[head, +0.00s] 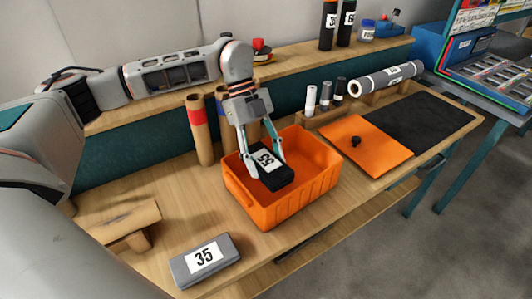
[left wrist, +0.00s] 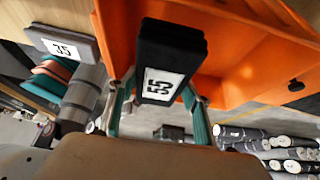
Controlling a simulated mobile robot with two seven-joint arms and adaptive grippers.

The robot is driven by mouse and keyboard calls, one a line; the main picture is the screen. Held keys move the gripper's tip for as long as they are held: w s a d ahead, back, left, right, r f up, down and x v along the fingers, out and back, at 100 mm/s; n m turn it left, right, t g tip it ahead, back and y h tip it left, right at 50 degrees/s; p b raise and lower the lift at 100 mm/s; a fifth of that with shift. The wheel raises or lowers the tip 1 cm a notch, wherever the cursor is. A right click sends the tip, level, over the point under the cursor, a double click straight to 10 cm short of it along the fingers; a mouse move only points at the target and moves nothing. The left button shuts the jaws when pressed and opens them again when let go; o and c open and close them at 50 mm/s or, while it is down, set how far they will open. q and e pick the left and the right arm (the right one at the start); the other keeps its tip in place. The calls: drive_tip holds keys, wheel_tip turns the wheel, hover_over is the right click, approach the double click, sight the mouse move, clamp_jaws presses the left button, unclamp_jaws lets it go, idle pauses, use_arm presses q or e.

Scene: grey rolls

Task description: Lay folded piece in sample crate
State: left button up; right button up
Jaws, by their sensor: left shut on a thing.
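The folded piece (head: 272,176) is a black block with a white label reading 55. The sample crate (head: 277,213) is an orange open box on the wooden bench. My left gripper (head: 264,168) reaches down into the crate's opening, shut on the black piece with one finger on each side. In the left wrist view the piece (left wrist: 170,60) sits between the fingers, with the orange crate (left wrist: 240,50) behind it. I cannot tell whether the piece touches the crate floor. My right gripper is not in view.
A grey folded piece labelled 35 (head: 205,259) lies in front of the crate. An orange lid-like panel with a black knob (head: 366,145) lies to the right, beside a dark mat (head: 425,120). Upright rolls (head: 199,130) stand behind.

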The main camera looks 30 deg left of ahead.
use_arm(q)
wheel_tip(320, 180, down, 3)
drive_tip(key=shift+r+b, duration=0.2)
drive_tip(key=shift+b, duration=0.1)
drive_tip(key=shift+f+b, duration=0.35)
drive_tip(key=shift+f, duration=1.15)
wheel_tip(320, 180, down, 2)
drive_tip(key=shift+f, duration=0.1)
drive_tip(key=shift+f+b, duration=0.35)
drive_tip(key=shift+f, duration=0.25)
drive_tip(key=o, duration=1.3)
